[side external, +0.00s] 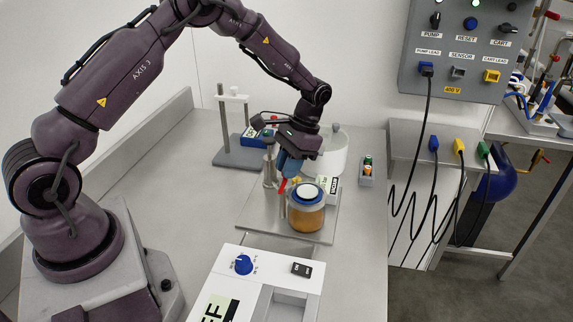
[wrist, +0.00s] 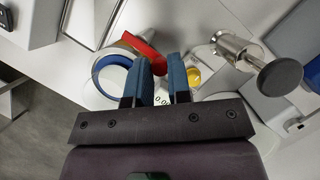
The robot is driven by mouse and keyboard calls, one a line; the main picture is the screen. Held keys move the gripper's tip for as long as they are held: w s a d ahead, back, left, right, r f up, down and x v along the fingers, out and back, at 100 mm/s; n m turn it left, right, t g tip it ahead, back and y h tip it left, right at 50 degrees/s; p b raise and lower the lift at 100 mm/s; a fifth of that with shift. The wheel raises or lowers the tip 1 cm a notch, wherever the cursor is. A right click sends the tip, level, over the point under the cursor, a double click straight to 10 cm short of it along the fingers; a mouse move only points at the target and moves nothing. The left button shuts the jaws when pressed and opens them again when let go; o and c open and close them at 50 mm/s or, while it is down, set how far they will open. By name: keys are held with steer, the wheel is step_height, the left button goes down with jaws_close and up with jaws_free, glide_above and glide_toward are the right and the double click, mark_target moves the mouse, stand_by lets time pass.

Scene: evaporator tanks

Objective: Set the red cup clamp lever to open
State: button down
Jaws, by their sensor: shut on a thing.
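The red cup clamp lever (wrist: 145,50) shows in the wrist view, running from upper left down to between my fingertips. In the side view the lever (side external: 283,186) is a small red piece just below my gripper (side external: 290,168). My gripper (wrist: 162,66) has blue fingers and is shut on the lever's end. The lever lies beside a cup (side external: 306,217) with amber contents and a blue-and-white top. In the wrist view the cup's blue-ringed top (wrist: 112,72) is left of my fingers. The clamp itself is mostly hidden.
A metal post with a dark knob (wrist: 280,76) stands right of my fingers in the wrist view. A white pot (side external: 331,155) is behind the cup. A white box with a blue dial (side external: 243,265) is in front. Bare bench lies to the left.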

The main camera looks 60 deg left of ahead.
stand_by(0.4)
steer(key=c, duration=1.1)
jaws_free()
steer(key=shift+o, duration=0.2)
steer(key=v, duration=1.3)
steer(key=s+d+r+t, duration=0.2)
steer(key=s+r+t, duration=0.1)
steer(key=s, duration=0.5)
steer(key=s+d+r+t, duration=0.2)
steer(key=s+r, duration=0.3)
steer(key=s, duration=0.4)
steer(key=s+d+r+t, duration=0.3)
steer(key=s+r+t, duration=0.1)
steer(key=s, duration=0.5)
steer(key=shift+s+r+t, duration=0.2)
steer(key=shift+t, duration=0.4)
